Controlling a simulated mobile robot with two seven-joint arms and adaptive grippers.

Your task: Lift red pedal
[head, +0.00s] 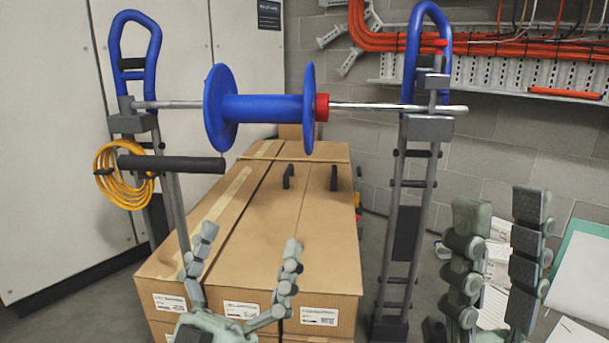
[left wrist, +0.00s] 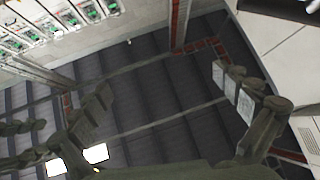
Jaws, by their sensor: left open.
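I cannot make out a clear red pedal in either view. A small red and yellow patch (head: 358,217) shows low at the right edge of the cardboard boxes, mostly hidden. A red collar (head: 322,107) sits on the bar beside the blue reel (head: 263,108). My left gripper (head: 250,240) is open and empty in front of the boxes, its fingers wide apart. My right gripper (head: 502,203) is open and empty at the right, apart from the stand.
Large cardboard boxes (head: 240,260) fill the middle. A grey stand post (head: 410,210) with a blue loop top rises at right, another (head: 172,180) at left. A yellow cable coil (head: 122,175) hangs at left. White papers (head: 575,270) lie at far right.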

